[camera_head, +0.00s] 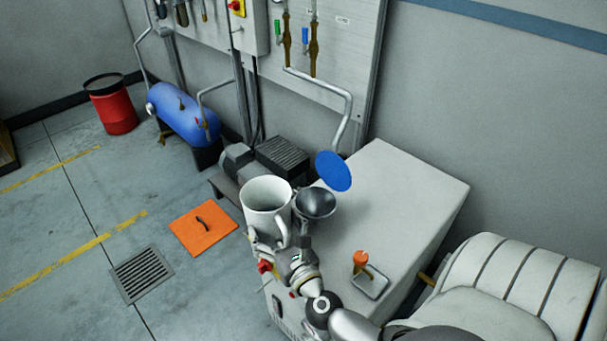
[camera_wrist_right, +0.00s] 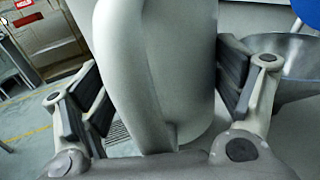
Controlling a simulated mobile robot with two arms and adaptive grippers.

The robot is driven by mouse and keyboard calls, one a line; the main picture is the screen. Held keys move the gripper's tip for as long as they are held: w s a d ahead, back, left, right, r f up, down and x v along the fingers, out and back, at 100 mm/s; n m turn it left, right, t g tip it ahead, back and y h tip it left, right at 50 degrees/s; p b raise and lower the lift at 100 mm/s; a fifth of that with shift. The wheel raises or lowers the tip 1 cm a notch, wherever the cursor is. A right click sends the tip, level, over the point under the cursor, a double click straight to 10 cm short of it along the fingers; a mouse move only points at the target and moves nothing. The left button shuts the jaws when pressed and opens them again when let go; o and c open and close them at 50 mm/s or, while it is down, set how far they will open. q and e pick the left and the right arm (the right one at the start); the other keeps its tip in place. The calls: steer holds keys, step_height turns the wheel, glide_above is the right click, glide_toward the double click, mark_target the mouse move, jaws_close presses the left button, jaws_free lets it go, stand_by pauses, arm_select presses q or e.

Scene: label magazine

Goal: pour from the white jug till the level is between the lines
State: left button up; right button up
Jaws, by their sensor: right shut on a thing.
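The white jug (camera_head: 266,196) is upright in the head view, held up by its handle at the left end of the light grey cabinet. My right gripper (camera_head: 284,246) is shut on the jug's handle. In the right wrist view the handle (camera_wrist_right: 128,75) stands between the two finger pads, with the jug body (camera_wrist_right: 180,70) behind it. A dark metal funnel (camera_head: 315,203) sits just right of the jug; its rim also shows in the right wrist view (camera_wrist_right: 290,62). I cannot see the level lines or any liquid. My left gripper is not in view.
A blue round disc (camera_head: 333,171) stands above and behind the funnel. An orange-capped part (camera_head: 361,262) is on the cabinet top (camera_head: 400,195). Pipes and a wall panel (camera_head: 335,60) are behind. An orange plate (camera_head: 203,228) and a drain grate (camera_head: 142,274) lie on the floor.

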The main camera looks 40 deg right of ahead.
mark_target(285, 211)
stand_by(0.3)
steer(key=shift+d+f+m+b, duration=0.1)
steer(key=shift+d+m+b, duration=0.1)
steer(key=shift+m+b, duration=0.7)
steer(key=shift+d+r+m+p, duration=0.1)
steer(key=shift+r+m+p, duration=0.25)
steer(key=shift+m+p, duration=0.1)
steer(key=shift+s+d+r+m, duration=0.1)
steer(key=shift+d+r+m, duration=0.1)
steer(key=shift+r+m, duration=0.35)
steer(key=shift+d+r+m+p, duration=0.15)
steer(key=shift+r+m+p, duration=0.3)
steer(key=shift+r+p, duration=0.2)
steer(key=shift+d+r+m+p, duration=0.15)
steer(key=shift+r+m+p, duration=0.35)
steer(key=shift+r, duration=0.1)
steer(key=shift+s+d+r+m+p, duration=0.15)
steer(key=shift+d+r+m+p, duration=0.25)
steer(key=shift+r+m, duration=0.4)
steer(key=shift+d+f+m+b, duration=0.1)
steer(key=shift+f+m+b, duration=0.15)
steer(key=shift+m+b, duration=0.25)
steer(key=shift+r+m, duration=0.1)
steer(key=shift+m, duration=0.55)
